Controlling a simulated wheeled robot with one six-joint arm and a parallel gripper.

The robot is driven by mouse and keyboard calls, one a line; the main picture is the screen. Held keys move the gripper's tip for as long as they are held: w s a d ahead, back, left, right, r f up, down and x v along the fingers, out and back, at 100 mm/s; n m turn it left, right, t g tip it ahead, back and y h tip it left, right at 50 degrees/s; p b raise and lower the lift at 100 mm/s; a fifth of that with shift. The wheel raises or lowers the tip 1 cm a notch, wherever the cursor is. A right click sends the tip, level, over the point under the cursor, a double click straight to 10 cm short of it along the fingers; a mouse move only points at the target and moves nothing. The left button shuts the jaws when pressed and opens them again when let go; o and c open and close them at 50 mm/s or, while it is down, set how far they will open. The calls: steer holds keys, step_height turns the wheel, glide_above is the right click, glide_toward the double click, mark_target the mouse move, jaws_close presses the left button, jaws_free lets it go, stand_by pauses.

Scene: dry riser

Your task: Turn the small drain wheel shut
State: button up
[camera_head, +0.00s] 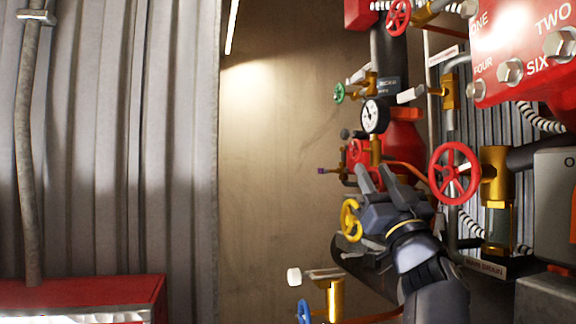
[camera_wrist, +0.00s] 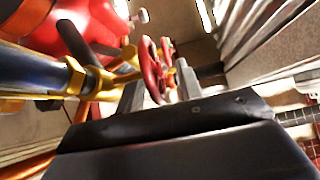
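No wheel is clearly labelled as the small drain wheel. A small red wheel (camera_head: 357,151) stands on the pipework just beyond my gripper (camera_head: 375,172) in the head view. In the wrist view a red wheel (camera_wrist: 154,70) shows nearly edge-on between the two fingers of my gripper (camera_wrist: 160,85). A second red rim (camera_wrist: 168,48) shows behind it. The fingers are apart, one on each side of the wheel in the picture. I cannot tell whether they touch it. A larger red wheel (camera_head: 455,173) on a brass valve is right of my gripper.
A yellow wheel (camera_head: 350,219) sits close below-left of my gripper. A green wheel (camera_head: 339,93) and a gauge (camera_head: 375,116) are above. A blue wheel (camera_head: 303,312) is low down. A "MAIN DRAIN" label (camera_head: 485,267) is at lower right. Open space lies left of the pipes.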

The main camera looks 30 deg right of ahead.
steer(key=shift+w+d+r, duration=0.15)
steer(key=shift+w+r, duration=0.3)
jaws_close()
